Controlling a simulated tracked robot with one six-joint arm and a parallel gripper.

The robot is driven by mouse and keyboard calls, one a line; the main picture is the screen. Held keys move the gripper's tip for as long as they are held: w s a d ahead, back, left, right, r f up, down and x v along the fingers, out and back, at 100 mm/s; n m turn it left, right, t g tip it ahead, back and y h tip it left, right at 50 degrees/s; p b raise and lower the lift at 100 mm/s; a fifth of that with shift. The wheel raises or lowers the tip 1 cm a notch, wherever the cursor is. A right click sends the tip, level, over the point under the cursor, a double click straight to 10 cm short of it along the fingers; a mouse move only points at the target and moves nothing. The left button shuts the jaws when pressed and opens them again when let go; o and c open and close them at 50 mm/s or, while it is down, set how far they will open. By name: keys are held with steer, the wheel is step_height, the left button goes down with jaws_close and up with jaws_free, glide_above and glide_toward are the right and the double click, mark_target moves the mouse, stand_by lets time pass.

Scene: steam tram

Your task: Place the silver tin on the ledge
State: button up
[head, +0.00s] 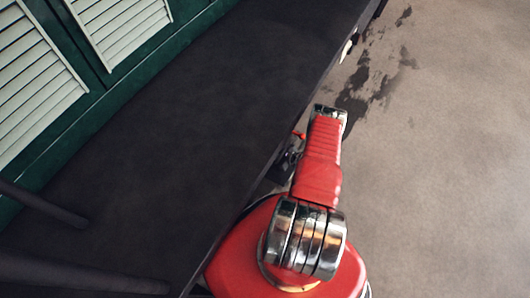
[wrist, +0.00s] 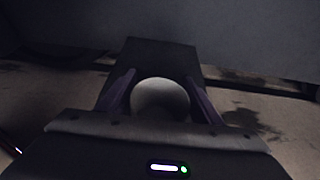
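In the wrist view, a round, pale grey end of what looks like the silver tin (wrist: 160,99) fills the space between the two dark fingers of my gripper (wrist: 160,84). The fingers lie close against both of its sides; the picture is dim. The tin and my gripper do not show in the head view. A long, flat, dark surface, which looks like the ledge (head: 190,120), runs along the green wall in the head view. My red arm is just right of its edge.
The green wall has pale louvred shutters (head: 35,85). Dark bars (head: 50,205) cross the near left of the flat surface. Right of my arm is open, pale floor (head: 450,170) with dark stains. A dark flat block (wrist: 160,55) shows beyond the tin in the wrist view.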

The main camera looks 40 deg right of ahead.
steer(key=shift+o, duration=0.9)
steer(key=shift+r, duration=0.1)
steer(key=shift+s+d+r, duration=0.1)
steer(key=shift+s, duration=0.05)
steer(key=v, duration=1.1)
steer(key=shift+s, duration=0.35)
